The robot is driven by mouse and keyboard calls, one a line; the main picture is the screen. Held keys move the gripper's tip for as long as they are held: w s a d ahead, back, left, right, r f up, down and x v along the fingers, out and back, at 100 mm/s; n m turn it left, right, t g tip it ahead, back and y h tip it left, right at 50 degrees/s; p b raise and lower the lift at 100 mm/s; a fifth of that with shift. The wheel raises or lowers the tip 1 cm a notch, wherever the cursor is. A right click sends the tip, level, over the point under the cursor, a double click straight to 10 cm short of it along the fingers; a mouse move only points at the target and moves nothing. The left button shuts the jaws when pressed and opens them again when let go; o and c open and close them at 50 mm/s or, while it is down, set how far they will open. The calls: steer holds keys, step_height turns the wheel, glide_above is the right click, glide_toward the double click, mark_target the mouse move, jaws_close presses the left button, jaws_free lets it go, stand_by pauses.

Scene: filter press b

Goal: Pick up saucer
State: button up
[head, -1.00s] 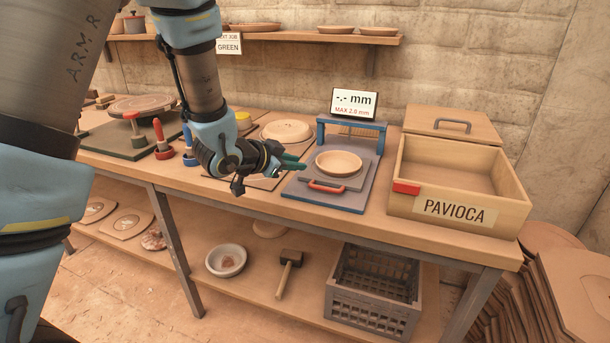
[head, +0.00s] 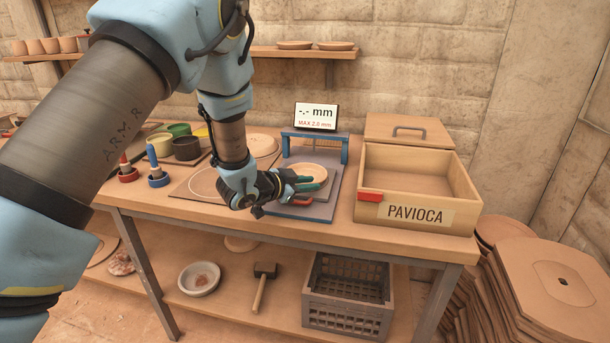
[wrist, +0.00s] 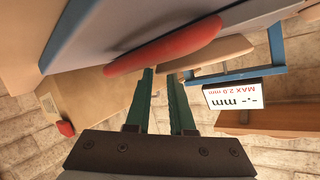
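The saucer (head: 304,168), a shallow round tan clay dish, sits on the grey plate of the blue-framed gauge stand (head: 331,185). In the head view my gripper (head: 308,183) is at the saucer's near left side, its green fingers covering part of the near rim. The saucer shows edge-on there (wrist: 200,60), beyond the fingertips and close to the right one. I cannot tell whether they touch.
A red handle (wrist: 165,46) on the stand is close to my fingertips. The gauge display (head: 316,116) stands behind. A wooden box marked PAVIOCA (head: 415,212) is to the right, its lid (head: 408,131) behind it. Cups and tools stand to the left.

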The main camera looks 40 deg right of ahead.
steer(key=shift+d+f, duration=0.25)
steer(key=shift+d, duration=0.35)
jaws_close()
steer(key=shift+a+f, duration=0.1)
stand_by(0.9)
